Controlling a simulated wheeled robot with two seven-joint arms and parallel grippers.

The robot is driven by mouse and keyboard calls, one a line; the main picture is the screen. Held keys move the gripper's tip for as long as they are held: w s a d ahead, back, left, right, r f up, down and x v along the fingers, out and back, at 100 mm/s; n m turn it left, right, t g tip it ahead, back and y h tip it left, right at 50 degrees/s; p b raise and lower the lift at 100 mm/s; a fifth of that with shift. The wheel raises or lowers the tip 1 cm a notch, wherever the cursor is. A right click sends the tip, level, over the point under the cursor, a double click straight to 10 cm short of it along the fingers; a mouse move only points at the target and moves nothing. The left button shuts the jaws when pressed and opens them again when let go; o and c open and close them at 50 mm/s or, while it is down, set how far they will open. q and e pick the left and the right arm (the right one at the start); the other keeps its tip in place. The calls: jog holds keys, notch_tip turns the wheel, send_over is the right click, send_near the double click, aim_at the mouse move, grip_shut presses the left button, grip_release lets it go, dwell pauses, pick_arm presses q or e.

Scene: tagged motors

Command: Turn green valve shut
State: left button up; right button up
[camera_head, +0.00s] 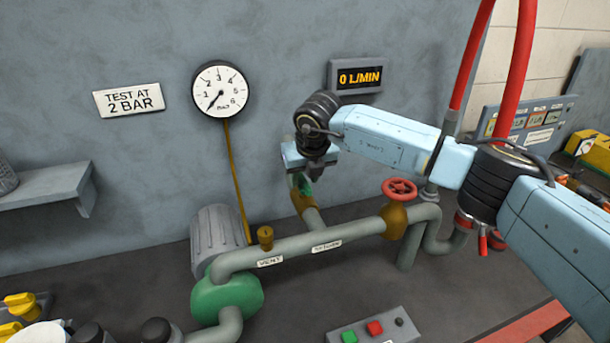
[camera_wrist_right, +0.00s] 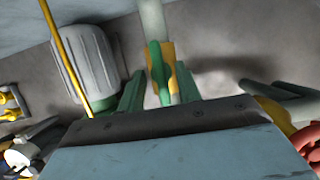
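The green valve (camera_head: 304,186) sits on a brass body (camera_head: 302,203) on the sloping branch pipe, partly hidden by my right gripper (camera_head: 308,172). In the right wrist view the green valve handle (camera_wrist_right: 157,72) shows nearly edge-on between the two green fingers of my right gripper (camera_wrist_right: 160,85). One finger is on each side of it, with a narrow gap at the left finger; contact on the right is unclear. The gripper looks open. My left gripper is not in view.
A red valve (camera_head: 400,189) stands on the pipe to the right. A brass vent knob (camera_head: 265,236) and green pump (camera_head: 227,298) are left. A gauge (camera_head: 220,88) and a display (camera_head: 355,77) reading 0 L/MIN hang behind. A button box (camera_head: 372,330) lies in front.

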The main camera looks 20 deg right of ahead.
jog(key=shift+f, duration=0.1)
grip_shut()
